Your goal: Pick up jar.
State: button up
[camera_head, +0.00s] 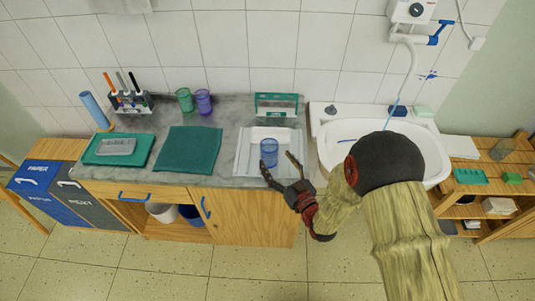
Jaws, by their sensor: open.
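A blue translucent jar-like vessel (269,152) stands upright in a white tray (244,165) on the grey counter, just left of the sink. My gripper (279,170) is open, with its two fingers spread. In the picture its fingertips are just below and to the right of the blue vessel, with nothing between them. I cannot tell whether a finger touches the vessel. A clear glass jar (502,149) stands on the wooden shelf at the far right, well away from my gripper.
Green (185,100) and purple (204,102) cups stand at the counter's back. A green-framed rack (276,105) is behind the tray. A teal cloth (188,149) lies left of it. The white sink (335,148) is at right, partly hidden by my arm.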

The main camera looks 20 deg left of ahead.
aim_at(265, 142)
jog(key=x, duration=0.3)
jog(key=b+x, duration=0.1)
jog(key=x, duration=0.3)
jog(key=shift+w+d+b, duration=0.15)
jog(key=shift+w+b, duration=0.15)
jog(key=shift+c, duration=0.5)
jog(key=c, duration=1.3)
jog(key=shift+r, duration=0.15)
